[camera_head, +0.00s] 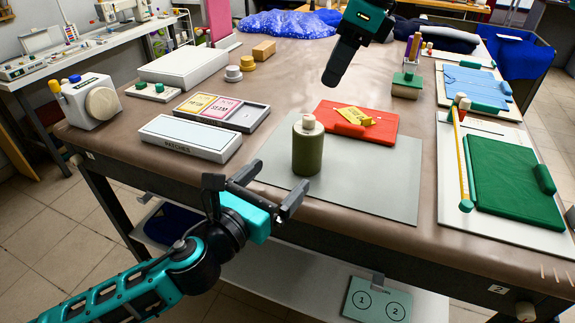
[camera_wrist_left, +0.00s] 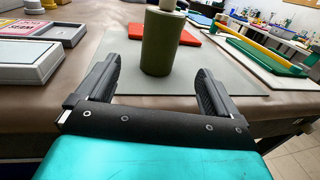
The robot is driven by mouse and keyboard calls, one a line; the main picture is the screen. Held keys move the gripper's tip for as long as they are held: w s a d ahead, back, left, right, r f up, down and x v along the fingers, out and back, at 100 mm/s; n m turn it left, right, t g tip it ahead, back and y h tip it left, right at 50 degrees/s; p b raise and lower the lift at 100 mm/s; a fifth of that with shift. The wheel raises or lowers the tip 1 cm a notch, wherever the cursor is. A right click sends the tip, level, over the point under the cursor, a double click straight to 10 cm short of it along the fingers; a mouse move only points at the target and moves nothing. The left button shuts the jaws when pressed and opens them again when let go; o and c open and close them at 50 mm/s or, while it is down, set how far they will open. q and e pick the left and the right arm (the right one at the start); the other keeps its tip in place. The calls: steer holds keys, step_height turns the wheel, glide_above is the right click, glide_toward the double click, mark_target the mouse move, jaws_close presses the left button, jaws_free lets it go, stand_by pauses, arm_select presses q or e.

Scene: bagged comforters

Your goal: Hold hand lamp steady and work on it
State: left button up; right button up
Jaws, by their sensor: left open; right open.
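An olive-green cylinder with a cream top, seemingly the hand lamp (camera_head: 308,150), stands upright on the grey mat (camera_head: 385,190). My left gripper (camera_head: 254,190) is open and empty at the table's front edge, in front and to the left of the cylinder. In the left wrist view the cylinder (camera_wrist_left: 162,45) stands beyond and between the open fingers (camera_wrist_left: 157,78), apart from them. My right gripper (camera_head: 336,78) hangs above the table behind the cylinder; it is open and appears empty, with its fingers nearly overlapping in the view.
A red pad (camera_head: 385,138) with a yellow packet (camera_head: 354,116) lies behind the cylinder. A PATCHES box (camera_head: 190,138) and a grey tray (camera_head: 248,118) are to the left. A green board (camera_head: 515,185) lies on the right. The mat's front right is clear.

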mark_target(308, 147)
arm_select(q)
steer(key=x, duration=1.2)
steer(key=shift+d, duration=0.15)
steer(key=shift+c, duration=0.2)
steer(key=c, duration=1.1)
steer(key=o, duration=0.5)
steer(key=c, duration=0.4)
steer(key=shift+o, duration=0.2)
arm_select(e)
steer(key=shift+o, duration=0.3)
